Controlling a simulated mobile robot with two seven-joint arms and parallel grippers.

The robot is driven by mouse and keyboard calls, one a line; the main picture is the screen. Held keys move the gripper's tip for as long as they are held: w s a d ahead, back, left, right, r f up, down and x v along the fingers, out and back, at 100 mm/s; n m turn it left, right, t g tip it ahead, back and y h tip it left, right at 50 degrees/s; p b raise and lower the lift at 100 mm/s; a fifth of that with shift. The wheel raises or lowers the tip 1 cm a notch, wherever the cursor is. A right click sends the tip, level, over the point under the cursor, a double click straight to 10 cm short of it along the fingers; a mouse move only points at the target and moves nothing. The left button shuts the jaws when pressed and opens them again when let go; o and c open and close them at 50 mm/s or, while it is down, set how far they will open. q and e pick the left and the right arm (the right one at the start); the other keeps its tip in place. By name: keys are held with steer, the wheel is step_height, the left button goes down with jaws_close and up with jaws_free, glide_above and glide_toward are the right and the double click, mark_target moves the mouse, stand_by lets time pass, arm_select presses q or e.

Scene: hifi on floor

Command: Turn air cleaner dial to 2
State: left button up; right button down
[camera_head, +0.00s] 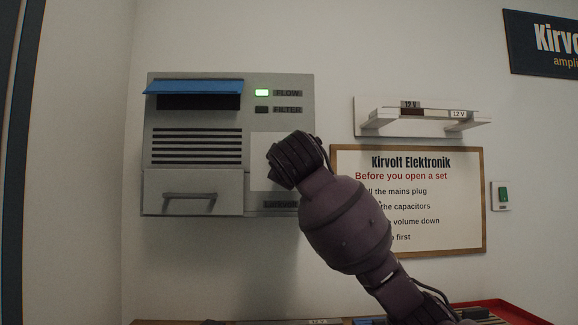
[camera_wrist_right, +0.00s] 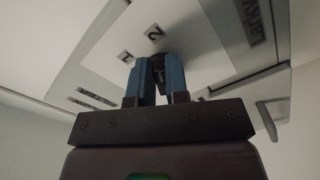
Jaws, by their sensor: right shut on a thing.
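The air cleaner (camera_head: 198,118) is a grey box on the wall, with a blue flap, dark slots and a drawer handle at its lower left. My right arm reaches up from the lower right and its wrist covers the dial area in the head view. In the right wrist view my right gripper (camera_wrist_right: 157,64) has its blue fingers shut on the dark dial (camera_wrist_right: 158,73), which is mostly hidden between them. The marks 1 (camera_wrist_right: 125,56) and 2 (camera_wrist_right: 155,32) show on the panel around the dial. Where the dial points is not clear. My left gripper is out of view.
The FLOW lamp (camera_head: 262,93) is lit and the FILTER lamp (camera_head: 262,110) is dark. A bench edge with a red tray (camera_head: 500,308) lies below.

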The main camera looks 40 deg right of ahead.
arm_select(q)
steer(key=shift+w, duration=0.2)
arm_select(e)
steer(key=shift+f, duration=0.1)
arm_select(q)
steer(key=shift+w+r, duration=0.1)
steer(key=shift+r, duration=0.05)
arm_select(e)
steer(key=c, duration=1.1)
jaws_free()
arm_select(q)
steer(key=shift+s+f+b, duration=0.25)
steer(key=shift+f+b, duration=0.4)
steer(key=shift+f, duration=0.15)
arm_select(e)
steer(key=v, duration=1.1)
steer(key=shift+d, duration=0.1)
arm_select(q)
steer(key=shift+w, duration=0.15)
